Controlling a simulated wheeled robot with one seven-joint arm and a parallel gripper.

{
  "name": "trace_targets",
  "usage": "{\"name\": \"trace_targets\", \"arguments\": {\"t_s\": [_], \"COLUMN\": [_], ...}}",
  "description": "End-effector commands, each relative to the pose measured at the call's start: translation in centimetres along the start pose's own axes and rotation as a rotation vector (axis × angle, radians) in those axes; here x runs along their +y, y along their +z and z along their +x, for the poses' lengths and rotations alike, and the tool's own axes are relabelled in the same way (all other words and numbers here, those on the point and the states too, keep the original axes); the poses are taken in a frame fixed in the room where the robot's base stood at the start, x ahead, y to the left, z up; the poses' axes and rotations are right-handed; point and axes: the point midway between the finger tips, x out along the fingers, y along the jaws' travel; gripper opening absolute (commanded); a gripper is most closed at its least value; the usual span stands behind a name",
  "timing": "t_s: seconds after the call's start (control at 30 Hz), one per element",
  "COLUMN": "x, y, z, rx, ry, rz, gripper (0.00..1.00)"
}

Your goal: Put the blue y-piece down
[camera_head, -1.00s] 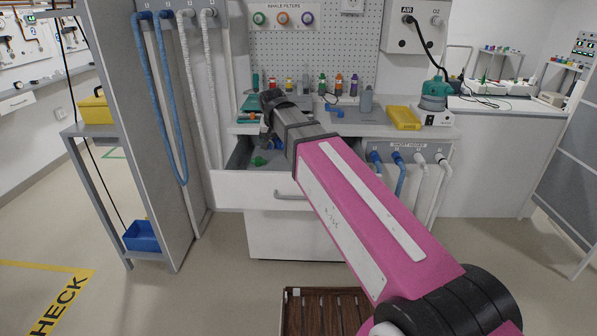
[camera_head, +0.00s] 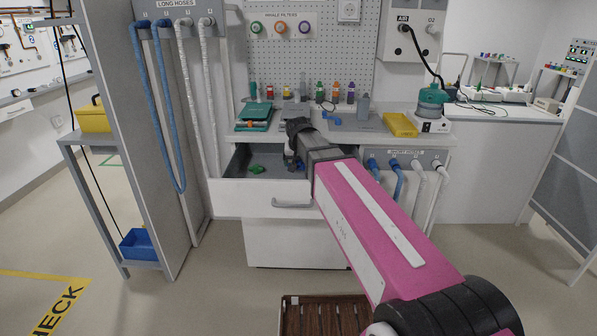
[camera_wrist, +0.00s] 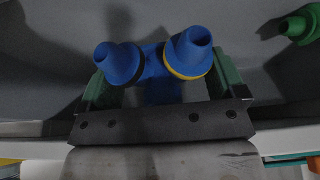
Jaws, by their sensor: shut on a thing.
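The blue y-piece (camera_wrist: 158,65) is between the green-padded fingers of my gripper (camera_wrist: 160,82) in the wrist view. Its two round ports face the camera, and one has a yellow ring at its base. My gripper is shut on it. In the head view my gripper (camera_head: 293,160) is at the open drawer (camera_head: 235,195), in its right part. The y-piece is small and mostly hidden by my arm there. I cannot tell whether it touches the drawer floor.
A green piece (camera_head: 257,169) lies in the drawer to the left; a green piece also shows in the wrist view (camera_wrist: 299,25). The counter above holds bottles, a teal scale (camera_head: 255,113), a blue piece (camera_head: 331,118) and a yellow box (camera_head: 401,125). Blue hoses (camera_head: 165,100) hang at left.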

Motion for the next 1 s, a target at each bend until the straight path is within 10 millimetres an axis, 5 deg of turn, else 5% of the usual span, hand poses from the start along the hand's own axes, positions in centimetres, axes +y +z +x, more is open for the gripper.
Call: {"name": "trace_targets", "arguments": {"t_s": [0.37, 0.77, 0.8, 1.0], "x": [0.0, -0.1, -0.1, -0.1], "y": [1.5, 1.6, 1.6, 1.6], "z": [3.4, 3.9, 3.9, 3.9], "rx": [-0.002, -0.001, 0.000, 0.000], "ry": [0.000, 0.000, 0.000, 0.000], "rz": [0.000, 0.000, 0.000, 0.000], "gripper": [0.57, 0.57, 0.96, 1.00]}}
